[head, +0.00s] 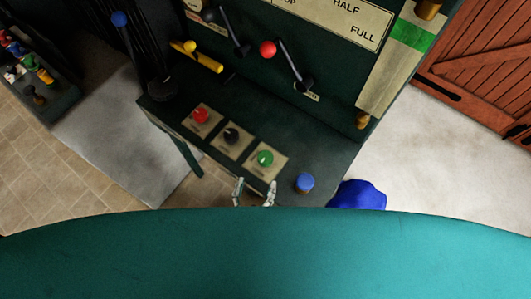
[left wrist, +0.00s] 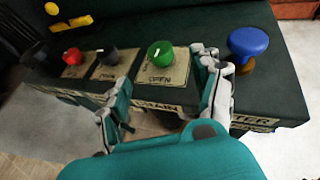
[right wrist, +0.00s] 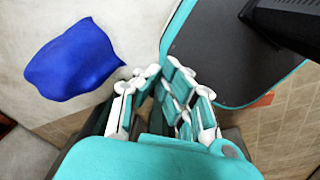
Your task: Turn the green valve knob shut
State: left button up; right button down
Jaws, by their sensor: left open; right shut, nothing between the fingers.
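The green valve knob (head: 265,158) sits on a pale plate at the right end of a row of three knobs on the dark green bench. In the left wrist view the green knob (left wrist: 160,57) has a white mark on top, and its plate (left wrist: 161,80) reads OPEN on the near side. My left gripper (head: 254,192) is open and empty, just in front of the green knob at the bench's front edge, apart from it. My right gripper (right wrist: 158,75) is shut and empty, away from the bench; the head view does not show it.
A black knob (head: 232,135) and a red knob (head: 200,115) stand left of the green one. A blue knob (head: 304,182) stands close on its right. Levers (head: 294,65) rise behind. A blue cloth-like thing (right wrist: 72,60) lies on the floor.

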aim_at(265, 159)
pick_arm(q)
jog(key=p+x, duration=0.1)
jog(key=x, duration=1)
jog(key=shift+w+d, duration=0.1)
jog(key=shift+w, duration=0.2)
jog(key=shift+w+f, duration=0.25)
jog(key=shift+w, duration=0.1)
pick_arm(e)
jog(key=shift+w+r, duration=0.7)
jog(key=shift+r, duration=0.05)
pick_arm(q)
jog(key=shift+c, duration=1.2)
jog(key=c, duration=0.9)
pick_arm(e)
jog(key=shift+s, duration=0.15)
